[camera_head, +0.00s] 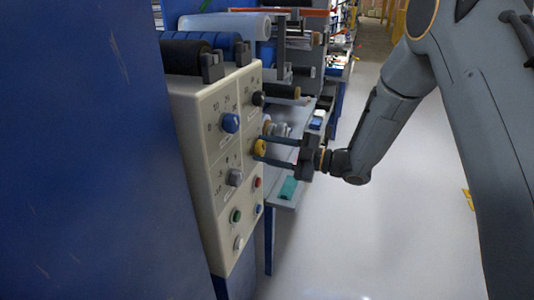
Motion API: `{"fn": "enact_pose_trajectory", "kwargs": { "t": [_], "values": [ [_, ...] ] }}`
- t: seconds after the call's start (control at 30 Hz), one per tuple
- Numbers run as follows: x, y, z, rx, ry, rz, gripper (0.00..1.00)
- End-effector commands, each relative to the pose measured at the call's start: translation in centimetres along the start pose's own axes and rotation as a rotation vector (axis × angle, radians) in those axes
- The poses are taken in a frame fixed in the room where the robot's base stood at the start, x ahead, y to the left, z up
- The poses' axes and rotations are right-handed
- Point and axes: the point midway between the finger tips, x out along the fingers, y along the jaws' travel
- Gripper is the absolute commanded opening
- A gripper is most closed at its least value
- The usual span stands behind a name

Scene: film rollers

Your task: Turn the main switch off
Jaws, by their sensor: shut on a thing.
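A beige control panel (212,174) stands on the left with knobs and buttons on its face. A yellow knob (260,147) sits on its right column, at mid height. My gripper (262,150) reaches in from the right, with one finger above the knob and one below, shut on it. The labels are too small to read, so I cannot tell from them which control is the main switch. The knob's exact turn angle is also unclear.
Nearby on the panel are a black knob (258,98), a blue knob (230,122), a grey knob (235,177) and several small buttons. A blue wall (95,150) fills the left. Rollers (225,25) lie behind the panel. Open floor (350,240) is at the right.

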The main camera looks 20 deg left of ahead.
Motion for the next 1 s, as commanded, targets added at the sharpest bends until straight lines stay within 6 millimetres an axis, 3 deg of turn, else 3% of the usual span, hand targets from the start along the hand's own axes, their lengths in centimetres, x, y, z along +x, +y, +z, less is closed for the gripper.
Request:
{"fn": "enact_pose_trajectory", "kwargs": {
  "t": [0.77,0.8,0.9,1.0],
  "values": [
    [-0.02,-0.03,0.0,-0.1,0.0,0.0,0.17],
    [-0.02,-0.03,0.0,-0.1,0.0,0.0,0.45],
    [-0.02,-0.03,0.0,-0.1,0.0,0.0,0.58],
    [-0.01,-0.03,0.0,-0.099,0.0,0.0,0.58]
  ]
}}
